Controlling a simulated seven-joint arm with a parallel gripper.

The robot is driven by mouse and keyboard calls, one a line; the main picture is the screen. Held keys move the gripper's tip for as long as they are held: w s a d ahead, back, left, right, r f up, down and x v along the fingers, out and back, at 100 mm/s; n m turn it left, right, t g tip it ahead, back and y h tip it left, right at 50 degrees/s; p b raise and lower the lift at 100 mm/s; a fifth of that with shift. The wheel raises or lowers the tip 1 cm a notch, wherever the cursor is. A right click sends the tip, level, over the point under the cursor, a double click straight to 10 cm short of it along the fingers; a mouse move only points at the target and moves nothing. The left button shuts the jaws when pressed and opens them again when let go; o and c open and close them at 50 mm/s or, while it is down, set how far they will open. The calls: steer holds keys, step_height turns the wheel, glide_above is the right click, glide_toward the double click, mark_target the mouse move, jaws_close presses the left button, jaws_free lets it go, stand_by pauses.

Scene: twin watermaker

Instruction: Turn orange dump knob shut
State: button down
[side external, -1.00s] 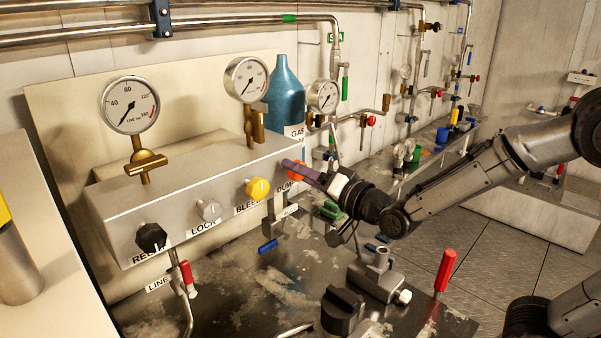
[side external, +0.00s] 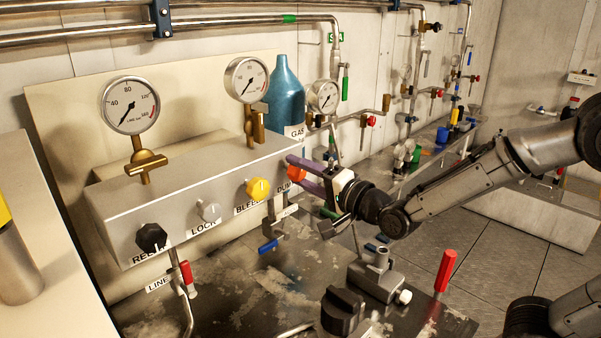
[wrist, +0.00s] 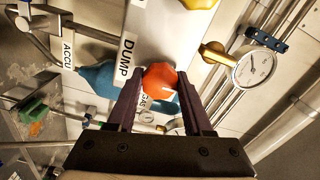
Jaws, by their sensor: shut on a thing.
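The orange dump knob (side external: 297,173) sits at the right end of the grey valve box's front, by the DUMP label. In the wrist view the orange knob (wrist: 160,80) lies between the two purple fingers of my gripper (wrist: 159,83), beside the black-on-white DUMP label (wrist: 125,57). My gripper (side external: 296,171) is shut on the knob, one finger on each side. In the side view the fingers stand one above the other and the knob shows between them. The knob's exact turn angle cannot be told.
The yellow bleed knob (side external: 258,189), grey lock knob (side external: 209,211) and black relief knob (side external: 151,237) line the same box. Below are a blue-handled valve (side external: 268,246) and red-handled levers (side external: 445,270). A blue bottle (side external: 286,95) stands behind the box.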

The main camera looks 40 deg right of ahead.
steer(key=shift+c, duration=1.5)
jaws_free()
steer(key=s, duration=1.4)
steer(key=shift+w, duration=0.1)
